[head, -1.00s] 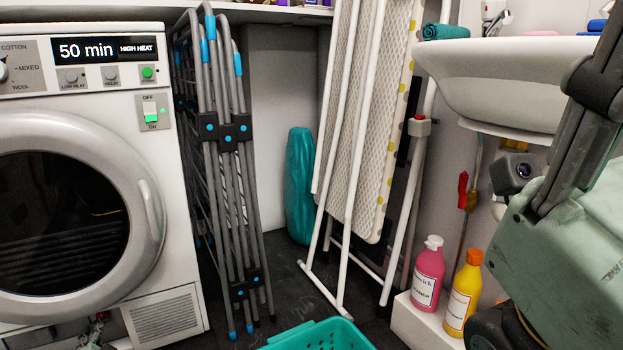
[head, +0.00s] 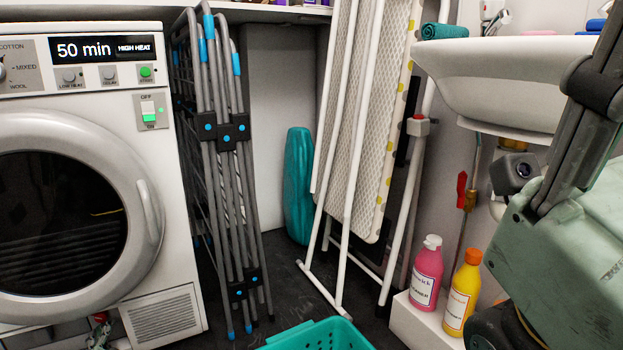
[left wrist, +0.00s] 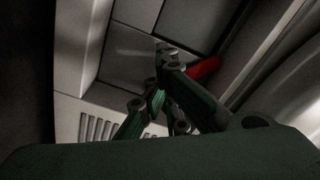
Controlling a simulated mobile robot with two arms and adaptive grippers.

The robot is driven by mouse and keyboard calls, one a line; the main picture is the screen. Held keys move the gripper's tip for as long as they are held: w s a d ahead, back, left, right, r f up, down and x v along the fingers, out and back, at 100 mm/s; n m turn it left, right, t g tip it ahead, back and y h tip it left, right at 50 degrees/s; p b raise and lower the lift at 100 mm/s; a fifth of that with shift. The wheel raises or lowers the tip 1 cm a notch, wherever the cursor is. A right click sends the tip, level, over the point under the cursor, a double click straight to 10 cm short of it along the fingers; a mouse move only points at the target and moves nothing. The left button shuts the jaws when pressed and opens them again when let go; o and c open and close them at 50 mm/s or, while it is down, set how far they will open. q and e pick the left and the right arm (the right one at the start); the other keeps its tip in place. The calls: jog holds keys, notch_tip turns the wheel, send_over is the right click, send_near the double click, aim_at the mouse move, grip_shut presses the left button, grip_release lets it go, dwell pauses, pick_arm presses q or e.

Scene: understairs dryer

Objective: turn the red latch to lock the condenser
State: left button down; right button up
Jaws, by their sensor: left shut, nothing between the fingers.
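The red latch (left wrist: 203,68) shows in the left wrist view as a short red bar on the pale lower front of the dryer, partly behind my fingers. My left gripper (left wrist: 166,66) is shut and empty, its fingertips together just left of the latch. I cannot tell whether they touch it. In the head view my left gripper (head: 98,335) is small and partly cut off at the bottom left, below the dryer door, with a bit of red beside it. My right gripper is not in view.
The dryer (head: 160,250) stands at the left with its round door shut. A folded drying rack (head: 225,190) is right beside it. A teal basket (head: 320,335) is at the bottom middle. Pink (head: 426,275) and yellow (head: 462,295) bottles stand on a white ledge at right.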

pick_arm(q)
jog(key=v, duration=0.2)
jog(key=p+v, duration=0.1)
jog(key=v, duration=0.1)
jog(key=a+p+v, duration=0.1)
jog(key=v, duration=0.1)
jog(key=shift+s+r, duration=0.1)
jog(key=shift+s, duration=0.1)
